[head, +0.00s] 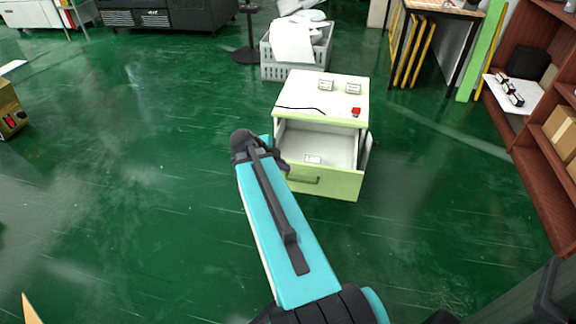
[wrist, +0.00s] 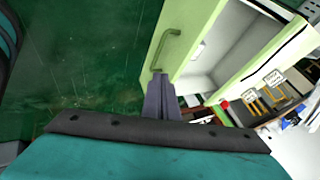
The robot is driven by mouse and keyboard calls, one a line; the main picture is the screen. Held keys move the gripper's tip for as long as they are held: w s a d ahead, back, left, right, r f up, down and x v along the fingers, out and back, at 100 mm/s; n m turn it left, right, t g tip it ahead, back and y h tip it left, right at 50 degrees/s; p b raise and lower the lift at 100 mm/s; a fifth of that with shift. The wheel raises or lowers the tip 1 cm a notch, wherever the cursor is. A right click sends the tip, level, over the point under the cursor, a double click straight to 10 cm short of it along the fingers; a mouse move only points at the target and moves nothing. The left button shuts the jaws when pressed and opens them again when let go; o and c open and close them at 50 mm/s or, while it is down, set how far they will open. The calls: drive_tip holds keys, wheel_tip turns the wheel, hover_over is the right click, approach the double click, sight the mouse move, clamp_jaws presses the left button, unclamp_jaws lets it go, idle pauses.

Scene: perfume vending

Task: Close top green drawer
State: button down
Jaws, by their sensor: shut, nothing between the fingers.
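The top green drawer (head: 338,187) of the small cabinet is pulled out toward me, and its white inside shows. A small white item (head: 313,158) lies in it. In the wrist view the drawer front (wrist: 193,17) and handle (wrist: 167,44) are close ahead. My gripper (head: 283,165) is at the drawer's left side, partly hidden by my arm. In the wrist view my gripper (wrist: 158,76) is shut and empty, its tips close to one end of the handle; I cannot tell if they touch.
The cabinet's white top (head: 310,97) holds two small cards and a red item (head: 355,112). A grey crate (head: 288,70) stands behind the cabinet. A brown shelf (head: 530,165) is at the right. Green floor is clear left of the cabinet.

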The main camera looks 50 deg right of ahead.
drive_tip(key=b, duration=0.2)
approach(303, 170)
wheel_tip(303, 170, down, 4)
drive_tip(key=s, duration=0.3)
drive_tip(key=shift+w+d+r, duration=0.25)
drive_tip(key=shift+w+d, duration=0.95)
drive_tip(key=shift+d, duration=0.2)
